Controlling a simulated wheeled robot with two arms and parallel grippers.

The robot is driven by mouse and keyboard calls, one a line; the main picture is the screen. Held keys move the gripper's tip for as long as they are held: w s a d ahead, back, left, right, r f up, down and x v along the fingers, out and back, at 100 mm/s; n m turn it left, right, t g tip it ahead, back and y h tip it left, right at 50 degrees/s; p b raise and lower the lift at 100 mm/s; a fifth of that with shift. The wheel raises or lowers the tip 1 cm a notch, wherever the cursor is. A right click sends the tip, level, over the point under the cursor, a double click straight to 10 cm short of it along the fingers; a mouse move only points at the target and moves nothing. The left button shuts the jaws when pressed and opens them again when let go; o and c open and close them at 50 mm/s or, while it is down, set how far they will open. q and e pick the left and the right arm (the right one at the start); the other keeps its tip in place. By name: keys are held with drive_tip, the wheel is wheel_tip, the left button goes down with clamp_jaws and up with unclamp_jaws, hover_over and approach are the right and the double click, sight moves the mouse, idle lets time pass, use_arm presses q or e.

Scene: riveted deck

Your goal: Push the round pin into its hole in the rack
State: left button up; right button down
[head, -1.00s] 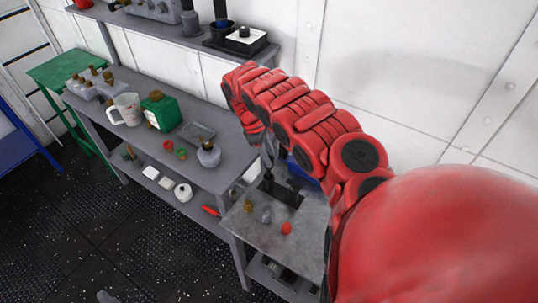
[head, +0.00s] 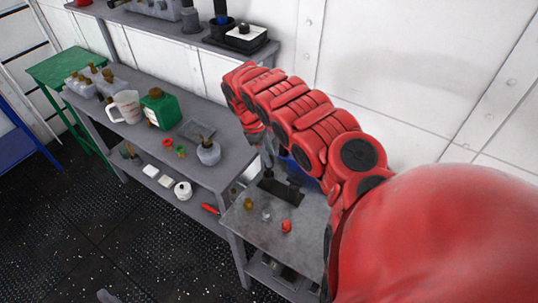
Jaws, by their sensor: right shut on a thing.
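My right gripper (head: 268,160) points down over the small grey table. It is shut on a small dark piece, most likely the round pin, too small here to show its shape. The dark rack (head: 287,196) lies on the table's back part, just below the gripper. Its holes cannot be made out, and my right arm hides part of that area. I cannot tell whether the pin touches the rack or is in a hole. My left gripper is not in view.
On the small table (head: 243,226), a brown piece (head: 248,203), a grey piece (head: 266,214) and a red piece (head: 286,226) stand in front of the rack.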

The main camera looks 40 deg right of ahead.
drive_tip(key=shift+f+b, duration=1.4)
drive_tip(key=shift+f, duration=0.7)
drive_tip(key=shift+c, duration=2.2)
unclamp_jaws()
drive_tip(key=shift+w+a+r+b, duration=0.1)
drive_tip(key=shift+w+r+b, duration=0.15)
drive_tip(key=shift+r, duration=0.2)
drive_tip(key=v, duration=1.6)
drive_tip(key=shift+r, duration=0.3)
drive_tip(key=shift+s+a, duration=0.1)
